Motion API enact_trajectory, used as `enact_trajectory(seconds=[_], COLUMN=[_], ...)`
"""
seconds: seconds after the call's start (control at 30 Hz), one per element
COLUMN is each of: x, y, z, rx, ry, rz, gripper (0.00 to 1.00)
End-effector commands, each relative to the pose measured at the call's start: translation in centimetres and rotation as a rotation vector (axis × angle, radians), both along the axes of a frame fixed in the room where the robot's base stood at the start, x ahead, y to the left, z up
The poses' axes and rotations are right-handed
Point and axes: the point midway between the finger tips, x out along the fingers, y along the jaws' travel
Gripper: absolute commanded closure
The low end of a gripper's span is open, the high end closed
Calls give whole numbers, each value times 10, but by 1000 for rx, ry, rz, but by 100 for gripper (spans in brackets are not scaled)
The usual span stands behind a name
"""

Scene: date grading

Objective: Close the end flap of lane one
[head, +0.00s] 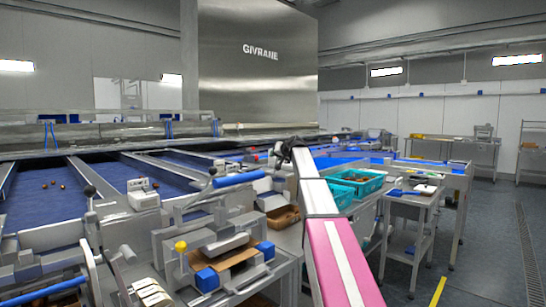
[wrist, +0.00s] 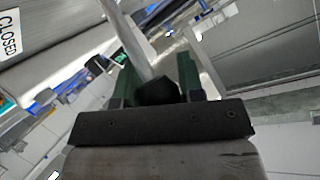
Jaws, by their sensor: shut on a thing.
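My gripper (wrist: 154,78) is shut on a dark knob (wrist: 157,93) at the end of a grey lever (wrist: 141,45). The knob sits between the two green fingers, and the shaft runs up and away from them. In the head view my gripper (head: 285,150) is small and dark, at the far end of my arm, beside the sorting lanes. The held lever cannot be made out there. A "CLOSED" sign (wrist: 9,35) shows at the upper left of the wrist view. I cannot tell the flap's position.
Blue lanes (head: 50,195) fill the left, with a few dates on one. Another black-knobbed lever (head: 90,190) and a blue-gripped handle (head: 238,179) stand at their ends. Teal crates (head: 358,184) and a small side table (head: 412,200) are on the right, beside open floor (head: 480,240).

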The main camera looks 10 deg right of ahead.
Motion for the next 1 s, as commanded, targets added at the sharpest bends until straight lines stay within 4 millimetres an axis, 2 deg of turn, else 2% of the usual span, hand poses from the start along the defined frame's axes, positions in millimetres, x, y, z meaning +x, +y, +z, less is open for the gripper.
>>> enact_trajectory(seconds=[0.5,1.0], x=[-29,-34], y=[-20,-24], z=[-9,-11], rx=[-5,-4], ry=[6,4], rz=[2,1], gripper=[100,100])
